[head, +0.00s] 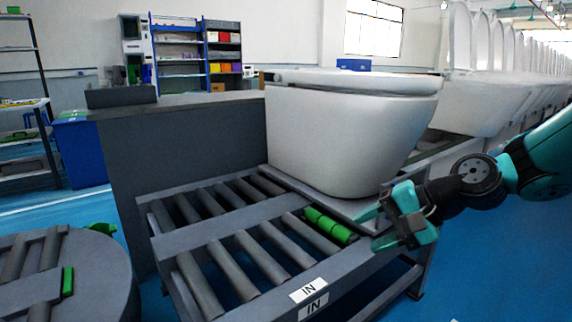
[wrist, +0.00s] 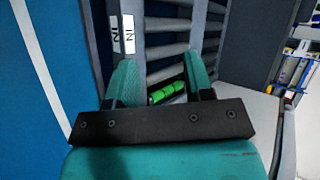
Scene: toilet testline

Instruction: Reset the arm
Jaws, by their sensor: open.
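My gripper (head: 372,228) is in the right half of the head view, at the end of my teal and black arm. Its two teal fingers are spread apart with nothing between them. It is beside the right side of the roller conveyor (head: 222,222), close to a green roller (head: 330,225). In the wrist view the open fingers (wrist: 157,80) point toward the conveyor's rollers, and the green roller (wrist: 167,93) shows in the gap beyond them. Whether a finger touches the conveyor frame cannot be told.
A white toilet (head: 340,135) stands on the conveyor line behind my gripper, with more toilets (head: 485,85) at the back right. A round roller table (head: 65,280) is at the lower left. A grey cabinet (head: 185,140) stands behind the conveyor. Blue floor (head: 480,265) is clear at the right.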

